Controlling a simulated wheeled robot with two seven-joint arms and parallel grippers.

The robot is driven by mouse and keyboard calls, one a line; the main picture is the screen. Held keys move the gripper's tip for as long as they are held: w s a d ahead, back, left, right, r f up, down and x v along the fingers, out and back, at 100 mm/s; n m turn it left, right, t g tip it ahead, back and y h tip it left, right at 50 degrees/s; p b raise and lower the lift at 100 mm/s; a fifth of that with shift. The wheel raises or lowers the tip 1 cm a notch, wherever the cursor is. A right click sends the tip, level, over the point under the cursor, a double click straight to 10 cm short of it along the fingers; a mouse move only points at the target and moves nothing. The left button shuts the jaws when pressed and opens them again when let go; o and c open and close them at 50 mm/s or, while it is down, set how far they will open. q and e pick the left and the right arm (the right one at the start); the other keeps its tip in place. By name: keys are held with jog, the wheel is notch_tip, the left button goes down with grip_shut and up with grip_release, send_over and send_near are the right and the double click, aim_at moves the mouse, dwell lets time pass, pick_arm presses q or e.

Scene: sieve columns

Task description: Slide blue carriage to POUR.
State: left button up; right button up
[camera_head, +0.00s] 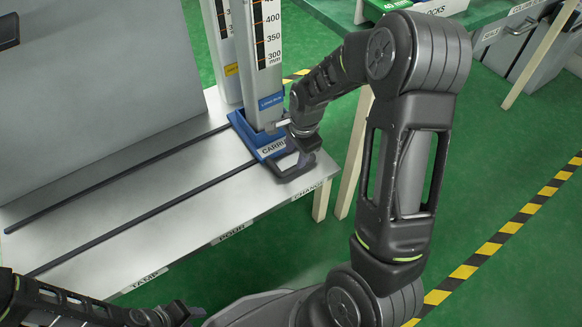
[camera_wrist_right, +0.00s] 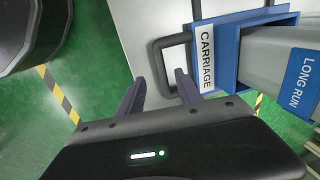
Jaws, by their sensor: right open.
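The blue carriage (camera_head: 262,138) sits at the right end of the two dark rails, near the CHANGE label (camera_head: 307,191). It bears a pale column marked LONG RUN (camera_head: 270,101). The POUR label (camera_head: 231,234) is farther left on the bench's front edge. A black loop handle (camera_head: 290,172) sticks out from the carriage's front. My right gripper (camera_head: 302,158) is open at this handle. In the right wrist view the carriage (camera_wrist_right: 228,50) and handle (camera_wrist_right: 160,68) lie just beyond the spread fingers (camera_wrist_right: 160,92); contact cannot be told. My left gripper (camera_head: 182,314) is at the bottom edge, its fingers unclear.
The rails (camera_head: 140,213) run left along the metal bench (camera_head: 110,205), clear of objects left of the carriage. The TAMP label (camera_head: 146,279) is at the left. A grey block (camera_head: 90,90) stands behind the rails. A green table (camera_head: 480,18) is at the back right.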

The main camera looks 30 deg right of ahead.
aim_at(292, 169)
jog(key=shift+w+f+b, duration=0.25)
jog(key=shift+f+b, duration=0.25)
jog(key=shift+f, duration=0.8)
jog(key=shift+w+f+b, duration=0.2)
jog(key=shift+f+b, duration=0.25)
jog(key=shift+f, duration=0.85)
jog(key=shift+w+f+b, duration=0.25)
jog(key=shift+f+b, duration=0.25)
jog(key=shift+f, duration=0.8)
grip_shut()
